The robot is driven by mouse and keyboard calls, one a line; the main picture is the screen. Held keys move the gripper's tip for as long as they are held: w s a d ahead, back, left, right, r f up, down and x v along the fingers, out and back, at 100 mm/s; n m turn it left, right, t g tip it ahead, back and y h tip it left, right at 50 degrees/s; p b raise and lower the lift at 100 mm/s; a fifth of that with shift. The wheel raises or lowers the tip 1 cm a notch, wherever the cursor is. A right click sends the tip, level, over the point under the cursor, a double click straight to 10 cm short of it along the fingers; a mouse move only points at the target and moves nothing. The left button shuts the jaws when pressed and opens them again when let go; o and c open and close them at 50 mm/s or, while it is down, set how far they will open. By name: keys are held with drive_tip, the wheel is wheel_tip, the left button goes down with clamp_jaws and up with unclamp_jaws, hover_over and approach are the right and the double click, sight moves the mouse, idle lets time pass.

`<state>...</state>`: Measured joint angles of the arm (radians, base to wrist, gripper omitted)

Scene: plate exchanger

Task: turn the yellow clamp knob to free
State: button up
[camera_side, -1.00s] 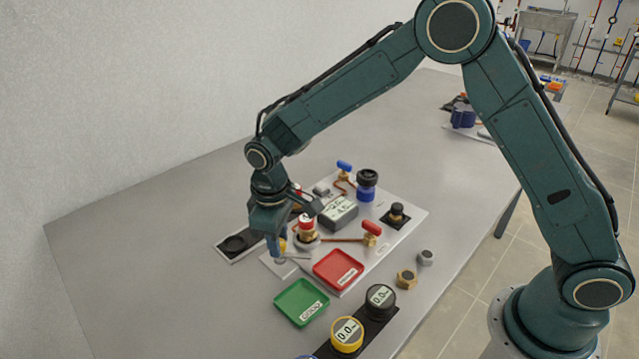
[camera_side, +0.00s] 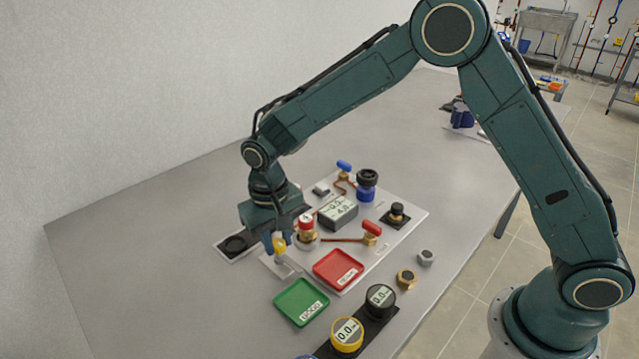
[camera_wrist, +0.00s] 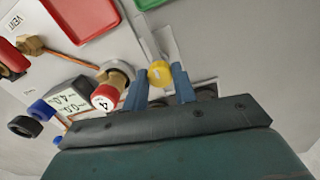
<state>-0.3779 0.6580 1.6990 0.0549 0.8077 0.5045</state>
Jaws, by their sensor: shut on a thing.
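The yellow clamp knob (camera_side: 279,244) stands on a small grey plate at the left edge of the white board. In the wrist view the knob (camera_wrist: 160,74) sits between the two blue fingers of my gripper (camera_wrist: 160,86). My gripper (camera_side: 275,243) is shut on the knob from above, and its fingers hide part of the knob's sides. No marking of the knob's turn position can be made out.
A red-capped brass fitting (camera_side: 306,227) stands close beside the knob. A red tray (camera_side: 338,284) and a green tray (camera_side: 301,318) lie in front. A grey display box (camera_side: 338,213) and red-handled valve (camera_side: 371,232) are on the board. Bare table lies to the left.

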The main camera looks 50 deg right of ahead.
sight(276, 244)
drive_tip(key=shift+w, duration=0.1)
drive_tip(key=o, duration=1)
drive_tip(key=shift+r, duration=0.15)
wheel_tip(276, 244, up, 14)
drive_tip(key=shift+a+f, duration=0.2)
drive_tip(key=shift+a, duration=0.15)
drive_tip(key=shift+d, duration=0.1)
